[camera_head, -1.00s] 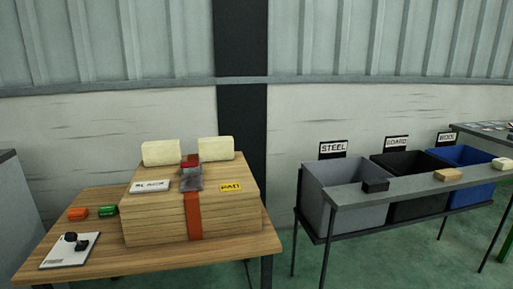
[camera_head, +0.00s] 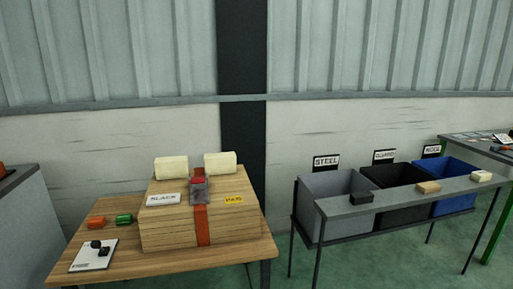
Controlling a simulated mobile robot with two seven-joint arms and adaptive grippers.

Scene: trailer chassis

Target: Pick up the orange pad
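The orange pad (camera_head: 96,223) lies on the left part of the wooden table (camera_head: 195,265), beside a green pad (camera_head: 124,218) on its right. A white plate (camera_head: 93,255) with black knobs lies in front of both pads. Neither of my grippers is in view.
A wooden box (camera_head: 170,232) with an orange strap, two cream blocks and labels fills the table's middle. Grey (camera_head: 318,193), black (camera_head: 378,178) and blue (camera_head: 463,173) bins stand at right behind a narrow grey shelf (camera_head: 400,199). A grey cabinet (camera_head: 30,215) stands at far left.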

